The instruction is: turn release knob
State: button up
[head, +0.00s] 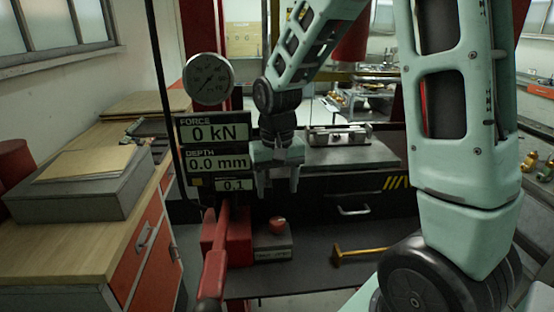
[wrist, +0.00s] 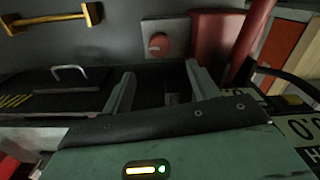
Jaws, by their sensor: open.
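The release knob (head: 278,224) is a small red round knob on top of a grey box (head: 272,246) in the lower middle of the head view. In the wrist view the red knob (wrist: 158,45) shows beyond the fingertips, roughly between them. My gripper (head: 278,183) points down above the knob, open and empty. It is apart from the knob, with a visible gap. In the wrist view both fingers of my gripper (wrist: 160,75) are spread, with nothing between them.
A red lever (head: 215,262) and red block stand just left of the knob's box. A display panel (head: 215,155) and round gauge (head: 209,78) are at the upper left. A yellow hammer-shaped tool (head: 360,254) lies to the right. A drawer handle (head: 353,210) juts out behind.

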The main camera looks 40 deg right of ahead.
notch_tip(320, 180, up, 8)
jog(key=shift+f+b, duration=0.15)
jog(key=shift+b, duration=0.3)
dwell(0.3)
